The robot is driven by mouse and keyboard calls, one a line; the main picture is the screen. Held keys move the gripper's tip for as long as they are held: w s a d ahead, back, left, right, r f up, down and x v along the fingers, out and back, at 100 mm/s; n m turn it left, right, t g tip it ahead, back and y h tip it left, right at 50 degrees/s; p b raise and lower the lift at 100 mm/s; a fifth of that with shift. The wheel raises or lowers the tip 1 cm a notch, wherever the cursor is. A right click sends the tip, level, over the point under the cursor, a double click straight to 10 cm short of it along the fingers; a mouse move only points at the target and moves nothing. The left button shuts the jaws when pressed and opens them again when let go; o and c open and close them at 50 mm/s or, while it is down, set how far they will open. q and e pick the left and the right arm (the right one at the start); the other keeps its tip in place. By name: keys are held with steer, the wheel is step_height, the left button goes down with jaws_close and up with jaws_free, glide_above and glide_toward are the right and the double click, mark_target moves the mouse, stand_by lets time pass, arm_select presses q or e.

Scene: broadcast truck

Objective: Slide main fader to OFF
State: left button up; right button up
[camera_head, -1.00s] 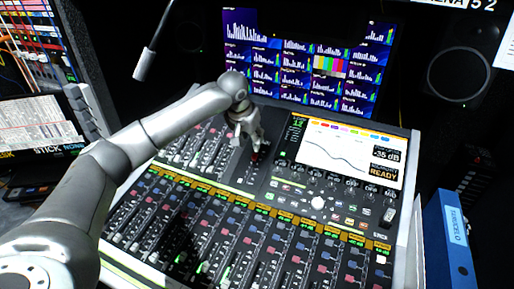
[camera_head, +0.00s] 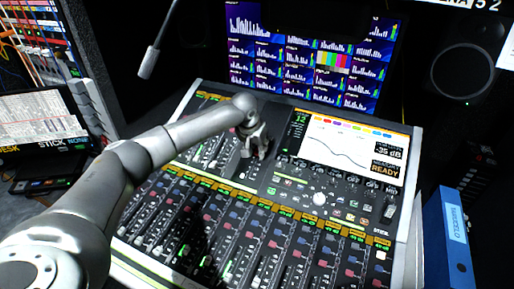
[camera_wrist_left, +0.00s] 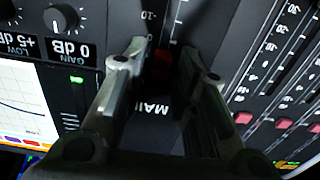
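The main fader's red cap (camera_wrist_left: 163,58) shows in the left wrist view, in a slot of the black panel with scale marks and a MAIN label (camera_wrist_left: 152,107). My left gripper (camera_wrist_left: 168,68) is open, with its two fingers on either side of the cap and a gap between them. Whether a finger touches the cap cannot be told. In the head view my left gripper (camera_head: 256,145) points down at the mixing console (camera_head: 262,172), left of its screen, and hides the cap. My right gripper is not in view.
The console screen (camera_head: 348,148) reads -35 dB and READY. Several other faders with red caps (camera_wrist_left: 243,118) lie close beside the left gripper. Knobs (camera_wrist_left: 62,17) sit on its other side. A gooseneck microphone (camera_head: 149,62) hangs behind, and a blue binder (camera_head: 450,235) stands at right.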

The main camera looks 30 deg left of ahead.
mark_target(248, 178)
arm_select(q)
jaws_close()
steer(key=shift+s+p, duration=0.35)
steer(key=shift+p, duration=0.15)
steer(key=s+f+p, duration=0.1)
steer(key=s, duration=0.1)
steer(key=s+f+p, duration=0.1)
steer(key=s+p, duration=0.1)
steer(key=s+f+p, duration=0.1)
steer(key=s+p, duration=0.1)
steer(key=s, duration=0.1)
steer(key=shift+d, duration=0.2)
steer(key=shift+s+f+p, duration=0.3)
steer(key=shift+s+p, duration=0.05)
steer(key=shift+s, duration=0.1)
steer(key=shift+d+f, duration=0.1)
steer(key=shift+f, duration=0.05)
